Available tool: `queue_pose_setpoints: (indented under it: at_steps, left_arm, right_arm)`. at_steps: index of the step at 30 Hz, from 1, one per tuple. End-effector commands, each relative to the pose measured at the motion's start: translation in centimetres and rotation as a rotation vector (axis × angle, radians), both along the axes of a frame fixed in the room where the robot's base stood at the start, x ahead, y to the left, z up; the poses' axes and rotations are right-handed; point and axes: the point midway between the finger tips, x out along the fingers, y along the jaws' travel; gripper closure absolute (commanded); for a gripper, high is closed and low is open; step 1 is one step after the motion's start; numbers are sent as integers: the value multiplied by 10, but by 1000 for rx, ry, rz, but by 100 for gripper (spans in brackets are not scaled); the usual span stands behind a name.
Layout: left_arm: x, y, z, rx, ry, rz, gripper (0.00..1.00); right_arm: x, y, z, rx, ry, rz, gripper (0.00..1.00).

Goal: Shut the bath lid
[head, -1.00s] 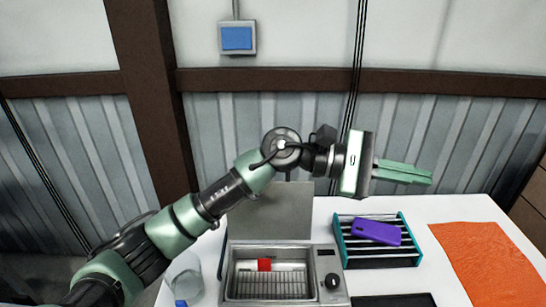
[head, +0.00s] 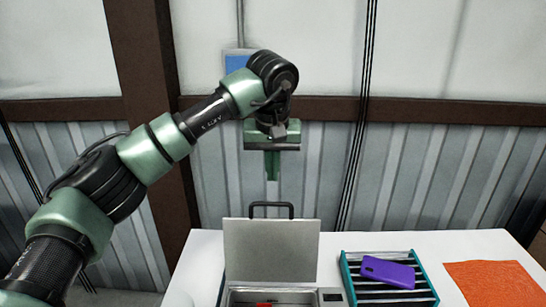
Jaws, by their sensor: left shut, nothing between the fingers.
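The bath lid (head: 271,252) is a grey panel with a black handle (head: 271,204) along its top edge. It stands upright, open, at the back of the metal bath (head: 332,296). The bath's lower part is cut off by the bottom of the head view, and a bit of a red item (head: 264,305) shows inside. My left gripper (head: 272,178) hangs above the lid's handle with its fingers pointing down. It is shut and empty, apart from the handle in the picture. My right gripper is not in view.
A teal rack (head: 432,287) with a purple phone-shaped item (head: 388,272) stands right of the bath. An orange cloth (head: 492,283) lies at the right on the white table (head: 198,258). A corrugated wall (head: 420,180) is behind.

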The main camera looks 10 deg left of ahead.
Motion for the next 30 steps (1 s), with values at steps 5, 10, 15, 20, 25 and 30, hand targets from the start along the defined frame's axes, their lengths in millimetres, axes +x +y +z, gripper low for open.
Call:
queue_pose_setpoints:
  at_steps: [5,10,15,20,25,30]
  left_arm:
    - [10,2,-36,-1,6,0,100]
    - [-6,-1,-40,-2,0,-3,100]
    - [-21,-5,-40,-2,2,-2,100]
    - [-27,-6,-41,-2,1,-1,100]
    - [-28,-6,-41,-3,0,0,100]
    - [-27,-6,-41,-3,-1,0,100]
  right_arm:
    - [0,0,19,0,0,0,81]
    - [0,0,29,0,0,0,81]
    - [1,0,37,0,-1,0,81]
    - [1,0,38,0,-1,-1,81]
    - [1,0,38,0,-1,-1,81]
    - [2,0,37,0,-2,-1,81]
